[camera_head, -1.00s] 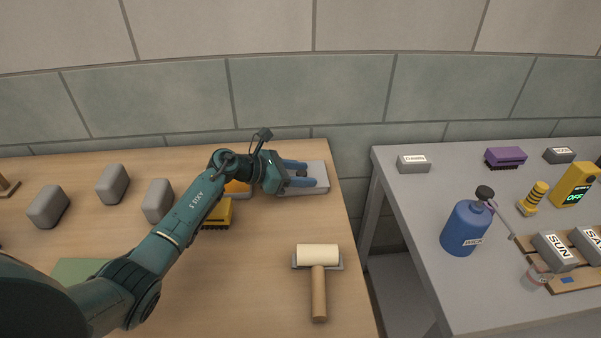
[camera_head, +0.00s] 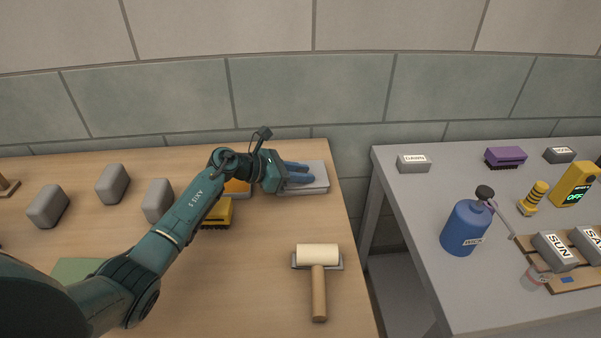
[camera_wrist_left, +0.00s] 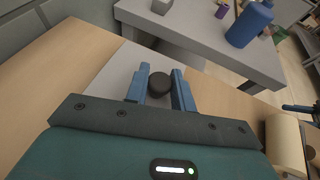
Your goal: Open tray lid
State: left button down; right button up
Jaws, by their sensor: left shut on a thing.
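The tray lid (camera_head: 316,184) is a flat light-grey plate at the far right corner of the wooden table. It also shows in the left wrist view (camera_wrist_left: 118,72). A dark round knob (camera_wrist_left: 160,85) stands on the lid. My left gripper (camera_head: 304,173) reaches over the lid from the left. In the left wrist view its blue fingers (camera_wrist_left: 159,88) stand on both sides of the knob, shut on it. The tray's inside is hidden, and I cannot tell whether the lid is raised. My right gripper is not in view.
A roller (camera_head: 318,256) lies at the table's front right. A yellow brush (camera_head: 218,213) is under my left arm. Several grey blocks (camera_head: 113,184) stand at left. A gap separates the grey table (camera_head: 420,205), which holds a blue bottle (camera_head: 467,228).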

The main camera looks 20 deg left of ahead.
pick_arm(q)
jog(key=shift+w+a+r+n+g, duration=0.1)
jog(key=shift+w+r+n+g, duration=0.2)
jog(key=shift+r+n, duration=0.2)
jog(key=shift+w+a+r+n+g+b, duration=0.2)
jog(key=shift+r+n+g+b, duration=0.1)
jog(key=shift+n+g+b, duration=0.1)
jog(key=shift+w+a+r+n+g+h+b, duration=0.1)
jog(key=shift+w+r+n+g+h+b, duration=0.2)
jog(key=shift+w+r+n+g+b, duration=0.45)
jog(key=shift+a+r+n+b, duration=0.2)
jog(key=shift+n+b, duration=0.15)
jog(key=shift+b, duration=0.7)
jog(key=shift+w+r+g, duration=0.15)
jog(key=shift+r+g, duration=0.05)
jog(key=shift+g, duration=0.05)
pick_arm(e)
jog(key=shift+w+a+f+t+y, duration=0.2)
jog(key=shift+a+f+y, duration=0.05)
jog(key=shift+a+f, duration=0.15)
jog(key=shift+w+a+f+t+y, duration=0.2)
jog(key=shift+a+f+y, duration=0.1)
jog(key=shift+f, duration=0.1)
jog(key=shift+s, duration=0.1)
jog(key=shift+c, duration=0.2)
